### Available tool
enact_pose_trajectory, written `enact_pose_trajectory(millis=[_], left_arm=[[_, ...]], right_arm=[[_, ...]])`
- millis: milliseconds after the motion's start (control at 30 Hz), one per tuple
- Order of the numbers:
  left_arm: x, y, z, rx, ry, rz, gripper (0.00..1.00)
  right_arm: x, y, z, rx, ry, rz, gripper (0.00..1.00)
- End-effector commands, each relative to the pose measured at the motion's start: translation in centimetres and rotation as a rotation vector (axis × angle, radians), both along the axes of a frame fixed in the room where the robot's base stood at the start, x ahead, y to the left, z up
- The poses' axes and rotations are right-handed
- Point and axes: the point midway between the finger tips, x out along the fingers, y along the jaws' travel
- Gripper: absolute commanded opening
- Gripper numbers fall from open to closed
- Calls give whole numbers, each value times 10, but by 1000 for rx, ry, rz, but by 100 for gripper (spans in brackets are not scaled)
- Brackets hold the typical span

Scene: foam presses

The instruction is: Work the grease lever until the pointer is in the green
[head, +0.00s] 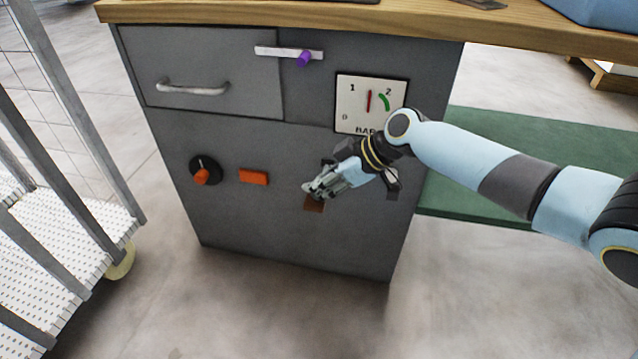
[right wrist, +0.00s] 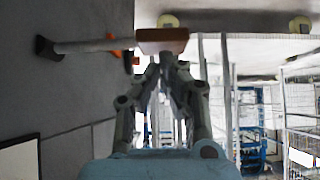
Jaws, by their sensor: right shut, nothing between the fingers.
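The gauge (head: 355,104) is a pale square dial marked BAR on the grey cabinet front. Its red pointer (head: 369,100) stands nearly upright, left of the green arc (head: 385,102) and apart from it. The grease lever shows a brown-orange grip (head: 313,204) just below my right gripper (head: 308,188), which hides much of the lever. In the right wrist view, the grip (right wrist: 162,40) sits on a pale rod (right wrist: 90,46) standing out from the panel. My right gripper (right wrist: 163,68) is shut and empty, its fingertips close to the grip; I cannot tell whether they touch. My left gripper is out of view.
A wheeled rack (head: 60,240) stands at left. The floor in front is clear.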

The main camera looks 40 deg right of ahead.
Motion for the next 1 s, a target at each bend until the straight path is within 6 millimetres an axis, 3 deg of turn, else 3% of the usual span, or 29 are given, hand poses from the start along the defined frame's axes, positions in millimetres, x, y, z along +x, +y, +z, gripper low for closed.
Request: enact_pose_trajectory(millis=[433,733,1000], left_arm=[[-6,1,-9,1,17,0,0],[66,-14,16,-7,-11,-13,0],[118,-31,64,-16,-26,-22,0]], right_arm=[[-4,4,-17,-72,-60,0,0],[-7,6,-46,-224,-186,1,0],[-6,5,-68,-351,-294,1,0]])
